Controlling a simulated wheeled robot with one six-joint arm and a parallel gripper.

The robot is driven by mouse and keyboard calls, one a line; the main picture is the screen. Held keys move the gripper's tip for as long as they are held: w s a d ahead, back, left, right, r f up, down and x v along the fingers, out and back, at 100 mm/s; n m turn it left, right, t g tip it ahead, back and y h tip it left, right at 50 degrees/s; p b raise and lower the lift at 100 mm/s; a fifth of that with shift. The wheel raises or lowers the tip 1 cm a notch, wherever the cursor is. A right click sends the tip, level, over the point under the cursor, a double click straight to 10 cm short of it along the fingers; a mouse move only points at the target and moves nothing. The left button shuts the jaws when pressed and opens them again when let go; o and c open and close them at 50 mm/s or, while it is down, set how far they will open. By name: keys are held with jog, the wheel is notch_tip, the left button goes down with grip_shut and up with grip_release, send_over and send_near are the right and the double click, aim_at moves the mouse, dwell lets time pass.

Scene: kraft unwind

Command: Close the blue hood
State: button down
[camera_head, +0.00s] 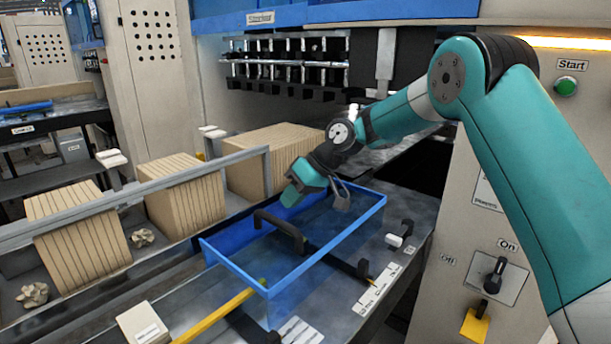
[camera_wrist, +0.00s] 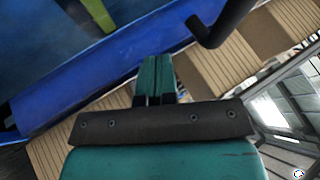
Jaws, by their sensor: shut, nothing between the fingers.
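The blue hood (camera_head: 327,248) is a see-through box with a blue rim, on the grey machine bed at the centre of the head view. A black bent handle (camera_head: 281,228) shows at its left side. I cannot tell how far the hood is open. My gripper (camera_head: 290,196) is shut and empty, over the far edge of the hood. In the wrist view the shut fingertips (camera_wrist: 157,62) point at a blue panel of the hood (camera_wrist: 100,85), and a black bar like the handle (camera_wrist: 222,22) is up to their right. Contact with the hood is unclear.
Stacks of brown cardboard (camera_head: 185,192) stand behind a grey rail (camera_head: 150,188) on the left. A yellow bar (camera_head: 215,316) lies at the front. The right panel has a green Start button (camera_head: 565,86) and an On/Off switch (camera_head: 495,272). Metal racks hang behind my arm.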

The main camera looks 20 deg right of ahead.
jog(key=a+p, duration=0.1)
jog(key=s+a+p, duration=0.1)
jog(key=a, duration=0.1)
jog(key=shift+s+a, duration=0.2)
jog(key=shift+s+a+f, duration=0.1)
jog(key=shift+a, duration=0.25)
jog(key=shift+a, duration=0.1)
